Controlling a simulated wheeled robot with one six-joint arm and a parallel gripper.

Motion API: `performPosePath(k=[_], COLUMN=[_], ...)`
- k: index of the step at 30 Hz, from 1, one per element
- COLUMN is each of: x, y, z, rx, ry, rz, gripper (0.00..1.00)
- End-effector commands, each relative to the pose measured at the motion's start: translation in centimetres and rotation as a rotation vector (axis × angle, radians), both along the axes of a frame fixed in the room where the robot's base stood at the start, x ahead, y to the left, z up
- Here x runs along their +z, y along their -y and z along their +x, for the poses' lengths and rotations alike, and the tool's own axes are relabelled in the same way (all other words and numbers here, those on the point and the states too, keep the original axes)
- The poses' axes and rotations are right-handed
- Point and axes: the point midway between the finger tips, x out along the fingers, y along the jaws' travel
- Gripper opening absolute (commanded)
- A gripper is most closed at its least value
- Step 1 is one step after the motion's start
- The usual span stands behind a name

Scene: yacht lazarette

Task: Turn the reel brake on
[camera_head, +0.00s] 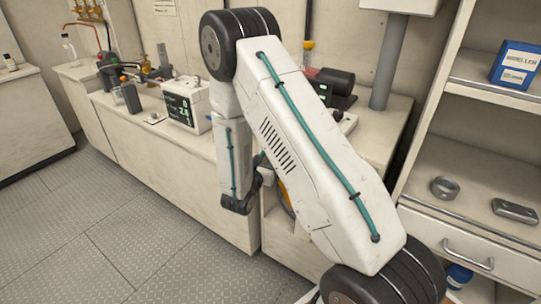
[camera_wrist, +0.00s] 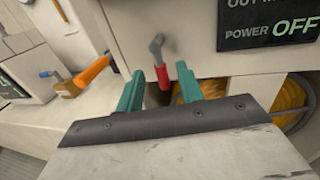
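A small lever with a grey bent arm and a red grip (camera_wrist: 162,76) hangs on the pale panel in the wrist view, near the reel; no label shows that it is the reel brake. A reel wound with yellow-orange hose or line (camera_wrist: 288,97) sits in a recess below the panel, partly hidden by my gripper. My gripper (camera_wrist: 159,80) has its two teal fingers apart. The red grip appears between the fingertips, with no visible contact; I cannot tell the depth. In the head view my arm hides most of the gripper and the lever; a bit of yellow reel (camera_head: 287,197) shows.
A dark panel reads POWER OFF (camera_wrist: 270,25). A white device (camera_head: 185,104) stands on the bench. Shelves (camera_head: 470,170) stand at right. The floor (camera_head: 130,210) at left is clear.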

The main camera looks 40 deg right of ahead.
Motion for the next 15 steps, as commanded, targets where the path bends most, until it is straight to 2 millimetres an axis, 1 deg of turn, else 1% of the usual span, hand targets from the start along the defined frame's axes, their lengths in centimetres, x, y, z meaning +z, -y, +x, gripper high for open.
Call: performPosePath(k=[1, 6, 15], x=[0.0, 0.0, 0.0], y=[0.7, 1.9, 2.1], z=[0.4, 1.1, 1.3], rx=[-0.003, -0.002, -0.001], ry=[0.002, 0.001, 0.001], rz=[0.001, 0.001, 0.001], gripper=[0.37, 0.37, 0.37])
